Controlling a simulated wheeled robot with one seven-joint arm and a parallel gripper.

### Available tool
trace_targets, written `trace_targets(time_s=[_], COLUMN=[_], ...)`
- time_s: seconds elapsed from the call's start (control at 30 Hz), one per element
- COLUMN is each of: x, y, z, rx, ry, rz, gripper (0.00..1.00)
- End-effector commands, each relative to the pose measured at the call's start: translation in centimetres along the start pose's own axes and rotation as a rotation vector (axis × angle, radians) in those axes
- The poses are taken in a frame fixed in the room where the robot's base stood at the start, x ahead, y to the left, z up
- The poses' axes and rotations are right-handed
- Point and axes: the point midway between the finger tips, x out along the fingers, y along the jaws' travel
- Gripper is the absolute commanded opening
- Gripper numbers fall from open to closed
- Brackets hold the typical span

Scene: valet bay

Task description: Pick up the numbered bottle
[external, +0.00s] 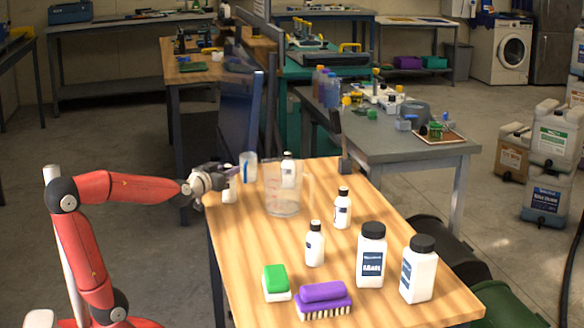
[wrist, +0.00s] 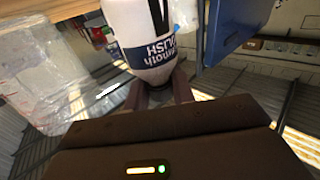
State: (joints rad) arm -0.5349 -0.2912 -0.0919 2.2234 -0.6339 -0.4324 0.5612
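No number is readable on any bottle. My gripper (external: 226,178) is at the table's far left corner, by a small white bottle (external: 229,191) whose top it hides. In the wrist view a white bottle (wrist: 143,22) with a dark blue label has its shoulder at my fingers (wrist: 160,94); its lettering is upside down. Whether the fingers press on it is unclear. Other small white, black-capped bottles stand at the table's middle (external: 342,212), front (external: 315,248) and behind the pitcher (external: 288,172). Two large white bottles (external: 371,262) (external: 418,275) stand at the front right.
A clear pitcher (external: 283,198) stands right of my gripper and fills the wrist view's left (wrist: 50,85). A clear cup (external: 248,167) is close by. A green-topped sponge (external: 276,282) and purple brush (external: 323,298) lie at the front of the wooden table (external: 385,210).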

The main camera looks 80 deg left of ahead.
Motion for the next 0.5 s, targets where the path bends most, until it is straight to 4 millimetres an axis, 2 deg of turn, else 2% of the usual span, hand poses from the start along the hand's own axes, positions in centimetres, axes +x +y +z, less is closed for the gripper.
trace_targets(time_s=[0.03, 0.17, 0.5], x=[-0.01, -0.01, -0.02], y=[0.00, 0.00, -0.01], z=[0.00, 0.01, -0.09], rx=[0.000, 0.000, 0.000], ry=[0.000, 0.000, 0.001], rz=[0.000, 0.000, 0.000], gripper=[0.17, 0.00, 0.00])
